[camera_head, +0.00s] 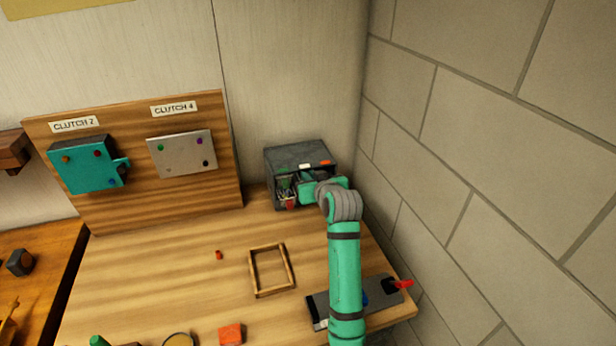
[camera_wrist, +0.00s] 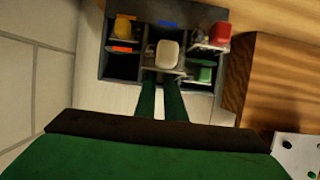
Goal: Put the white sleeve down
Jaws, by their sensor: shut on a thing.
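The white sleeve (camera_wrist: 167,54) shows in the wrist view as a small pale block with rounded corners, just beyond my fingertips. My gripper (camera_wrist: 161,80) is shut on it, its two green fingers close together. Sleeve and fingertips are at the middle section of a dark grey compartment box (camera_wrist: 122,70). I cannot tell whether the sleeve touches the box. In the head view my gripper (camera_head: 308,186) reaches into the open front of this box (camera_head: 296,154), at the back right of the table. There my wrist and gripper hide the held sleeve.
The box's other compartments hold a yellow part (camera_wrist: 124,27), a red part (camera_wrist: 219,35) and a green part (camera_wrist: 205,74). A block wall (camera_head: 480,130) stands close on the right. A wooden frame (camera_head: 271,270) and an orange block (camera_head: 231,334) lie on the table.

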